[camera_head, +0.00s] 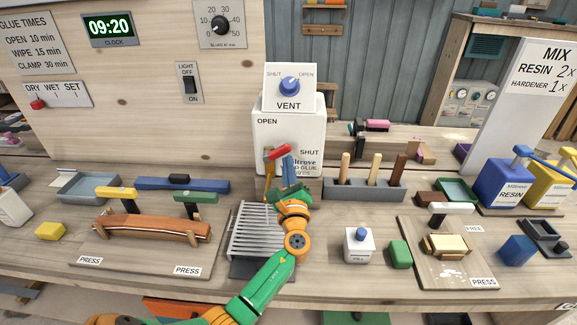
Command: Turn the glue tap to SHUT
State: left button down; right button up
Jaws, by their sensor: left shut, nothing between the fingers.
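The white glue container (288,132) stands at the back middle of the bench, with OPEN at its upper left and SHUT at its lower right. The tap's red handle (277,152) is on its front, tilted with its right end higher, left of the word SHUT. My left gripper (287,162) is shut with nothing between its fingers. Its fingertips are just below and right of the red handle; I cannot tell whether they touch it. The gripper hides part of the tap and the container's lower front. My right gripper is not in view.
A vent box (291,86) with a blue knob sits on top of the container. A grey rack (365,190) of wooden-handled tools stands close on the right. A ribbed metal tray (255,235) lies below my left arm. A clamped wooden piece (152,229) is at left.

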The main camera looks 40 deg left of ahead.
aim_at(278, 149)
pick_arm(q)
jog(key=shift+r+n, duration=0.45)
jog(key=shift+n, duration=0.65)
jog(key=n, duration=0.1)
jog(key=r+n+g, duration=0.1)
jog(key=n, duration=0.1)
jog(key=r+n+g, duration=0.1)
jog(key=n, duration=0.1)
jog(key=shift+s+a+r, duration=0.15)
jog(key=shift+s+a, duration=0.05)
jog(key=shift+a, duration=0.1)
jog(key=n, duration=0.2)
jog(key=r+p, duration=0.1)
jog(key=shift+s+a+n, duration=0.15)
jog(key=shift+a+n, duration=0.1)
jog(key=shift+n, duration=0.15)
jog(key=shift+s+a+r+n+g, duration=0.15)
jog(key=shift+a+n+g, duration=0.05)
jog(key=shift+n, duration=0.4)
jog(key=shift+s+a+r+n+g, duration=0.1)
jog(key=shift+a+r+n+g, duration=0.1)
jog(key=shift+n, duration=0.4)
jog(key=shift+a, duration=0.1)
